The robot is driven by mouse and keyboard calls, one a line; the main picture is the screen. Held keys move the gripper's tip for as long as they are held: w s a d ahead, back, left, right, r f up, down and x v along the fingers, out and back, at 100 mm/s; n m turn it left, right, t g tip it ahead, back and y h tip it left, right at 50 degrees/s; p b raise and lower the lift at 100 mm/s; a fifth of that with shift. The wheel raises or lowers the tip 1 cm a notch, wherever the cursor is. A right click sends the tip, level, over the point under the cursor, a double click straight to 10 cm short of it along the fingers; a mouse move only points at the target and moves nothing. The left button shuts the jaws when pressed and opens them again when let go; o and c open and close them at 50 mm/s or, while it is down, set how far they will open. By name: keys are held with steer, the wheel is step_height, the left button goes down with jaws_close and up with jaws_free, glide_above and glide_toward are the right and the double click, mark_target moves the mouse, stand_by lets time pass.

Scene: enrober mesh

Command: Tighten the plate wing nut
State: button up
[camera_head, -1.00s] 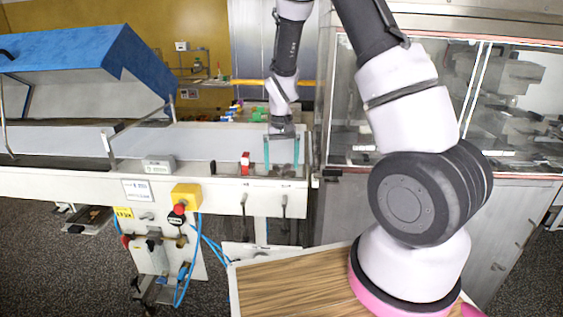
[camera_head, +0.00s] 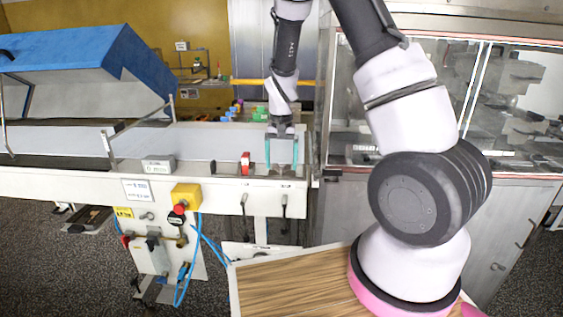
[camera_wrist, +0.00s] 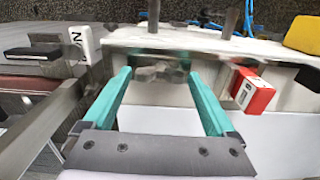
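My gripper (camera_head: 281,169) is over the right end of the white conveyor machine, pointing down. In the wrist view its two teal fingers (camera_wrist: 159,74) stand wide apart. A grey metal piece with lobes, which looks like the plate wing nut (camera_wrist: 160,72), shows between the fingertips, close to the white end wall. A gap seems to lie between it and each finger; I cannot tell whether either finger touches it. It is too small to make out in the head view.
A red-and-white block (camera_head: 245,163) stands left of my gripper, and also shows in the wrist view (camera_wrist: 250,91). A yellow box with a red button (camera_head: 185,197) is on the machine's front. A glass-fronted cabinet (camera_head: 345,110) stands close on the right.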

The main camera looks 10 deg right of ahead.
mark_target(282, 164)
step_height(282, 164, up, 11)
stand_by(0.7)
steer(key=s+d+r+t+y, duration=0.1)
steer(key=s+d+r+t, duration=0.1)
steer(key=s+r, duration=0.45)
steer(key=s+d+r+t+y, duration=0.15)
steer(key=s+r, duration=0.25)
steer(key=r, duration=0.5)
steer(key=s+d+r+t, duration=0.2)
steer(key=s+r, duration=0.4)
steer(key=s, duration=0.6)
steer(key=shift+t, duration=0.85)
